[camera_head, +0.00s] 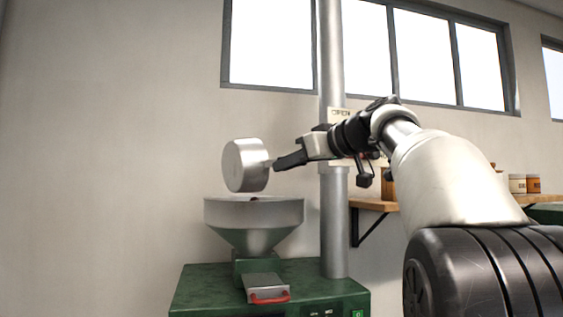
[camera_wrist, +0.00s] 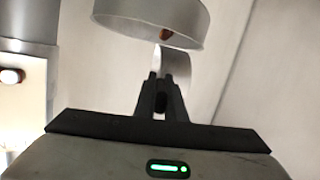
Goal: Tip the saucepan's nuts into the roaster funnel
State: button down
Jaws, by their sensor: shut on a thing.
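The silver saucepan (camera_head: 246,165) is held tilted on its side above the roaster funnel (camera_head: 253,211), apart from it. My gripper (camera_head: 277,163) is shut on the saucepan's handle, to the right of the pan. The metal funnel has a wide round rim; a little dark brown shows at its top, just under the pan. In the wrist view the saucepan (camera_wrist: 150,22) is at the top, with one brown nut (camera_wrist: 166,34) visible at its rim. The handle (camera_wrist: 174,62) runs down into my gripper (camera_wrist: 161,85). The rest of the pan's inside is hidden.
The funnel stands on a green roaster body (camera_head: 200,287) with a red-handled metal chute (camera_head: 267,289). A vertical metal pipe (camera_head: 334,225) rises close behind, right of the funnel. A wooden shelf (camera_head: 372,205) with jars (camera_head: 517,184) is at right. The left is clear wall.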

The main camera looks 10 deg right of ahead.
jog(key=d+m, duration=0.1)
jog(key=d+m+y, duration=0.1)
jog(key=m, duration=0.1)
jog(key=w+d+m, duration=0.1)
jog(key=shift+f+m+y, duration=0.4)
dwell(0.9)
